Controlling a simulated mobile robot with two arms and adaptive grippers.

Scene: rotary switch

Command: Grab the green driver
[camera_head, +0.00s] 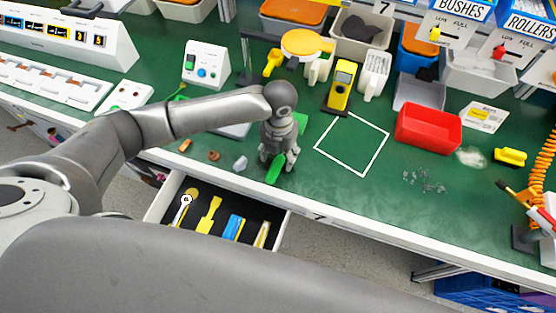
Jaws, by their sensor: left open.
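A green driver (273,172) lies near the front edge of the green workbench (320,195), with its handle showing. My left gripper (277,160) reaches down right over it, fingers open on either side of its far part. The fingers hide the rest of the driver, and I cannot tell whether they touch it. My right gripper is not in view.
An open drawer (157,207) with yellow and blue tools is below the bench edge. A white square outline (333,127), a yellow meter (341,88) and a red bin (430,127) are to the right. Small brown pieces (214,156) lie left of the gripper.

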